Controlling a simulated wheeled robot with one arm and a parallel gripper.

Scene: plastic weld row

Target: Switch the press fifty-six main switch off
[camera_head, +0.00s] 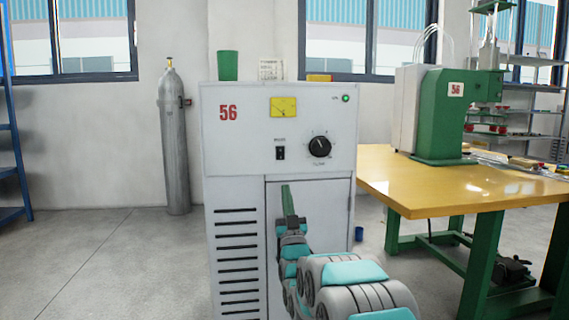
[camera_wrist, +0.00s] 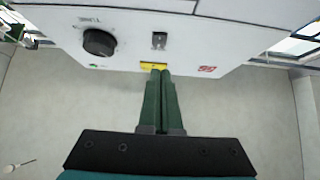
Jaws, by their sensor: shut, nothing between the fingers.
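The grey cabinet (camera_head: 230,168) bears a red 56. Its main switch (camera_head: 280,153) is a small black rocker on the front panel, left of a round black knob (camera_head: 320,146). Which way the rocker is tipped is too small to tell. The green lamp (camera_head: 345,98) at the top right looks lit. In the wrist view the panel is upside down, with the switch (camera_wrist: 159,40) just beyond my fingertips. My gripper (camera_head: 285,187) is shut and empty, pointing up in front of the cabinet door, below the switch. Its green fingers (camera_wrist: 160,72) lie together over part of the yellow meter (camera_wrist: 147,66).
A yellow-topped table (camera_head: 450,190) with a green press (camera_head: 445,115), also marked 56, stands at the right. A green cup (camera_head: 228,65) is on the cabinet.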

